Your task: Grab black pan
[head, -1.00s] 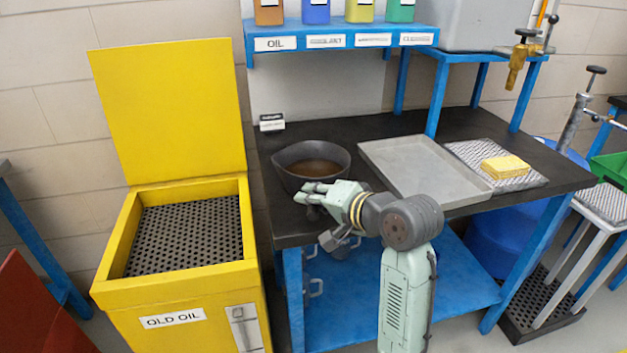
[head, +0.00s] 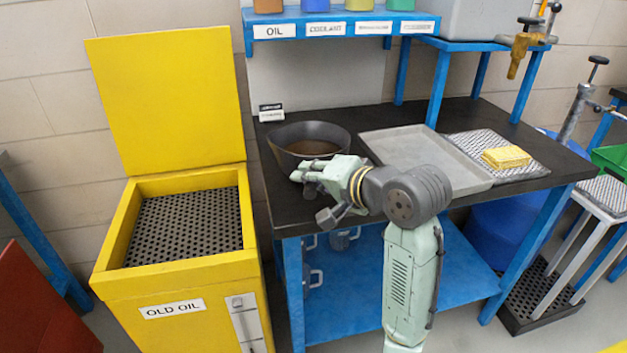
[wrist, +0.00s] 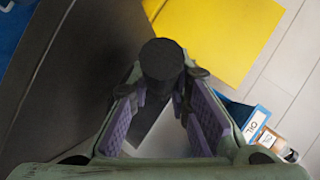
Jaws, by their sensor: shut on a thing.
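The black pan (head: 312,136) is a dark round bowl with brown liquid in the bottom, at the left end of the dark bench in the head view. Its rim sits tilted, with the far side higher. My gripper (head: 306,174) is at the pan's near side and is shut on it, hiding part of the near edge. In the wrist view, a dark rounded piece stands between the purple finger pads of my gripper (wrist: 162,98). I cannot tell which part of the pan that is.
A yellow OLD OIL bin (head: 181,275) with a raised lid and perforated grate stands left of the bench. A grey tray (head: 420,158) and a yellow block (head: 506,158) on a mat lie to the right. A blue bottle shelf (head: 340,28) hangs above.

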